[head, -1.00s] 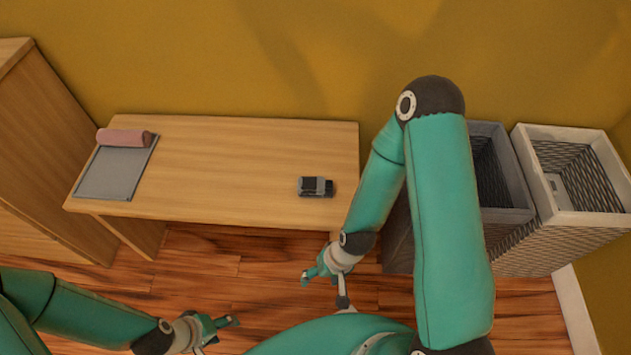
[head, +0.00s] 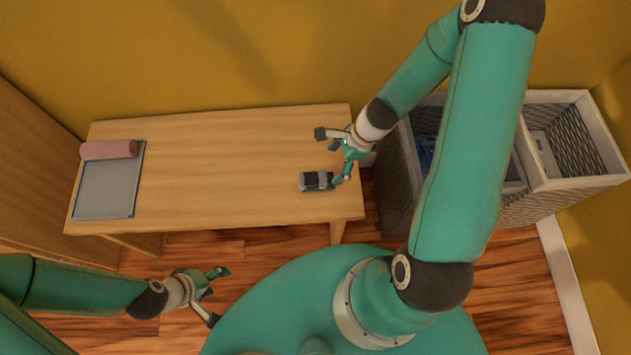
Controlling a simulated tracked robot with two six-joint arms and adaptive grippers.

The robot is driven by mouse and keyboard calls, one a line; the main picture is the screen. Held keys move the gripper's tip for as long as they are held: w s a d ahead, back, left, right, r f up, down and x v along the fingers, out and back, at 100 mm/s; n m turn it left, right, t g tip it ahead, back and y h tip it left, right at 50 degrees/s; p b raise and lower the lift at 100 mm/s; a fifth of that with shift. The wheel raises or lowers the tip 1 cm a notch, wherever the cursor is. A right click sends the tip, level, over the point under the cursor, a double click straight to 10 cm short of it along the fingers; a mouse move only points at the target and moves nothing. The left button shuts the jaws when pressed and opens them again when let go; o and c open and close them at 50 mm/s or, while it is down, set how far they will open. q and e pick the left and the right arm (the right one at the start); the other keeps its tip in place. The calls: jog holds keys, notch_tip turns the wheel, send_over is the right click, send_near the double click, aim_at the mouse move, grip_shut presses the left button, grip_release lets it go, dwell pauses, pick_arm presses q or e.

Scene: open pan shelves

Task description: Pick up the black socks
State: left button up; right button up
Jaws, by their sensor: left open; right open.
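The black socks (head: 316,181), a small folded black and grey bundle, lie near the right front corner of the wooden table (head: 220,165). My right gripper (head: 332,157) is open and empty over the table's right end. Its nearer finger is at the right end of the socks; I cannot tell whether it touches them. Its other finger is further back, beyond the socks. My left gripper (head: 217,296) is open and empty, in front of the table and away from the socks.
A grey board (head: 108,185) with a rolled pink cloth (head: 109,150) lies at the table's left end. A grey basket (head: 397,185) with something blue in it and a white basket (head: 585,185) stand at the right. The table's middle is clear.

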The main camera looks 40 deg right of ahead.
aim_at(324, 176)
jog(key=b+x, duration=0.2)
jog(key=x, duration=0.2)
jog(key=shift+f+b, duration=0.25)
jog(key=shift+b, duration=0.1)
jog(key=b+x, duration=0.4)
jog(key=x, duration=0.1)
jog(key=shift+s+a+b, duration=0.1)
jog(key=shift+a+b, duration=0.1)
jog(key=shift+b, duration=0.2)
pick_arm(q)
notch_tip(324, 176, down, 9)
jog(key=shift+r, duration=0.15)
jog(key=shift+s, duration=0.1)
pick_arm(e)
jog(key=c, duration=1.3)
pick_arm(q)
jog(key=shift+r, duration=0.1)
pick_arm(e)
jog(key=shift+o, duration=0.2)
jog(key=shift+r, duration=0.1)
